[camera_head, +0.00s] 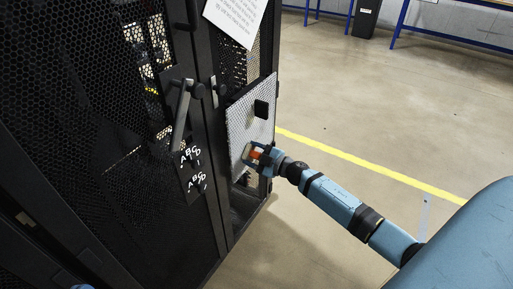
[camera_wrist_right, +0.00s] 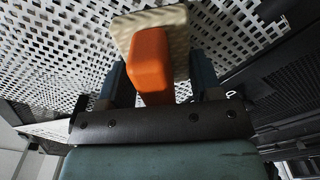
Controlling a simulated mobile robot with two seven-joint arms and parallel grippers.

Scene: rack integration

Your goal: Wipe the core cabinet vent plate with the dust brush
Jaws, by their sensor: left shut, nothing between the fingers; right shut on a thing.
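The vent plate (camera_head: 238,117) is a pale perforated panel on the side of the black cabinet, with a black square and a darker smudge on it. It fills the upper part of the right wrist view (camera_wrist_right: 60,50). My right gripper (camera_head: 262,156) is at the plate's lower part, shut on the dust brush (camera_wrist_right: 150,62). The brush has an orange handle and a beige head, which faces the plate. I cannot tell whether the head touches it. Only a small blue piece, perhaps of my left arm, shows at the bottom left edge; my left gripper's fingers are not visible.
The black mesh cabinet door (camera_head: 90,100) with a lever handle (camera_head: 182,112) stands left of the plate. A white paper sheet (camera_head: 236,18) hangs above. Open floor (camera_head: 380,110) with a yellow line lies right; blue-legged tables and a dark bin (camera_head: 365,18) stand far back.

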